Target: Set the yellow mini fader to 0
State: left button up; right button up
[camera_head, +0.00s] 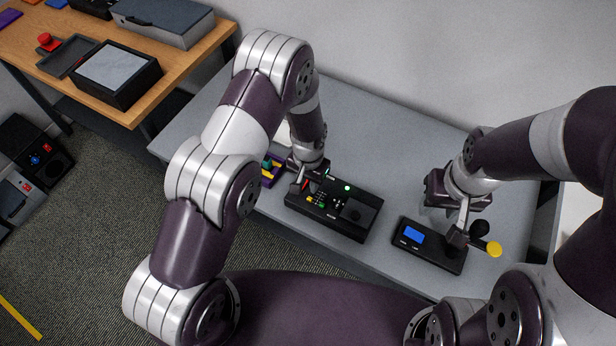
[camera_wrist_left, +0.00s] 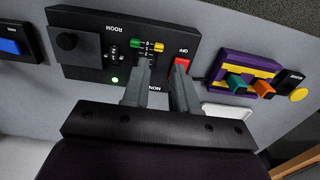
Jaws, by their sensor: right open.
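The yellow mini fader (camera_wrist_left: 158,46) is a small yellow cap on the black ROOM panel (camera_wrist_left: 90,73), beside a green cap (camera_wrist_left: 134,43) with a small printed scale between them. The same panel (camera_head: 369,219) lies on the grey table in the head view; the fader is tiny there. My left gripper (camera_wrist_left: 162,68) is over the panel, its fingers apart and empty. One fingertip is just below the yellow cap in the wrist view, the other by a red switch (camera_wrist_left: 181,66); contact cannot be told. My right gripper (camera_head: 462,236) is open over another black box (camera_head: 429,249).
A purple box (camera_wrist_left: 218,68) with teal and orange levers sits beside the ROOM panel. The back of the grey table (camera_head: 385,130) is clear.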

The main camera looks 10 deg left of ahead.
pick_arm(q)
jog(key=shift+r, duration=2.05)
jog(key=s+a+r+n, duration=0.2)
jog(key=s+a+r, duration=0.3)
jog(key=s+r, duration=0.2)
jog(key=s+a+r+n+t+b, duration=0.1)
jog(key=s+a+r, duration=0.4)
jog(key=r, duration=0.4)
jog(key=shift+s+a+n, duration=0.3)
jog(key=shift+s+n, duration=0.1)
jog(key=shift+s, duration=0.45)
jog(key=shift+s+r, duration=0.15)
